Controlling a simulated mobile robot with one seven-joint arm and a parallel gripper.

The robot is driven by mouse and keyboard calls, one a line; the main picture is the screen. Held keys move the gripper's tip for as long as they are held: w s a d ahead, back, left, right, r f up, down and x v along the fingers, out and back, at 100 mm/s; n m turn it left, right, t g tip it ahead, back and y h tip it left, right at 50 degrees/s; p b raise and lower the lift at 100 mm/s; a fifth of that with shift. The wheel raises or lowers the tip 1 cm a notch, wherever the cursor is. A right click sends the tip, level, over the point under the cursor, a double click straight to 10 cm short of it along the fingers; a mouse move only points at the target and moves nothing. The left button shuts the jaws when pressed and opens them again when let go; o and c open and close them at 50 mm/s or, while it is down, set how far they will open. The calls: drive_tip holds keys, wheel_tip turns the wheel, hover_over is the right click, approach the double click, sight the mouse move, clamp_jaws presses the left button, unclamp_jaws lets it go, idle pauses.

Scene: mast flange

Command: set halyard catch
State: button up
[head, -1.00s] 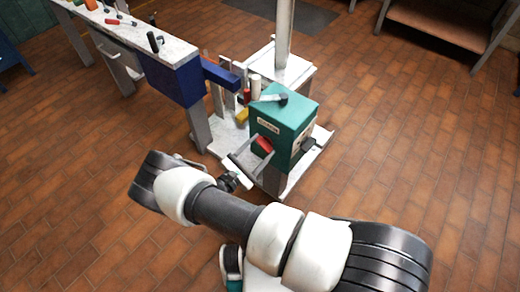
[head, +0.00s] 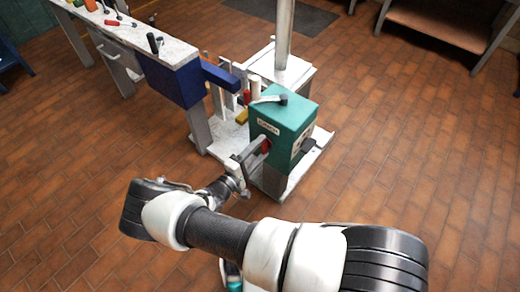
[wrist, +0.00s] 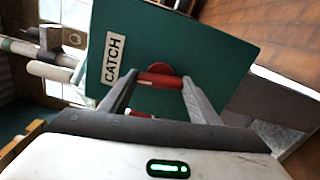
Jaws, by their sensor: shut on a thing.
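The halyard catch is a teal box (head: 286,122) with a "CATCH" label, standing at the foot of the mast in the head view; it also fills the upper middle of the wrist view (wrist: 200,45). A red handle (wrist: 160,80) sticks out of its face, with a round red part behind it. My gripper (wrist: 155,88) has its two grey fingers on either end of the red handle and is shut on it. In the head view, my gripper (head: 252,156) reaches the box's near left face, and little of the red handle (head: 266,146) shows there.
A metal mast (head: 284,35) rises behind the box. A white-topped bench with a blue end block (head: 172,84) stands to the left, holding several tools. A blue bar (head: 220,76) juts from it towards the box. Brick floor (head: 420,200) is clear at right.

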drive_tip(key=shift+a+m, duration=0.1)
drive_tip(key=shift+m, duration=0.8)
drive_tip(key=o, duration=1)
drive_tip(key=shift+o, duration=0.2)
drive_tip(key=p+v, duration=0.1)
drive_tip(key=v, duration=1.6)
drive_tip(key=shift+s+p, duration=0.2)
drive_tip(key=shift+p, duration=0.2)
drive_tip(key=shift+a, duration=0.1)
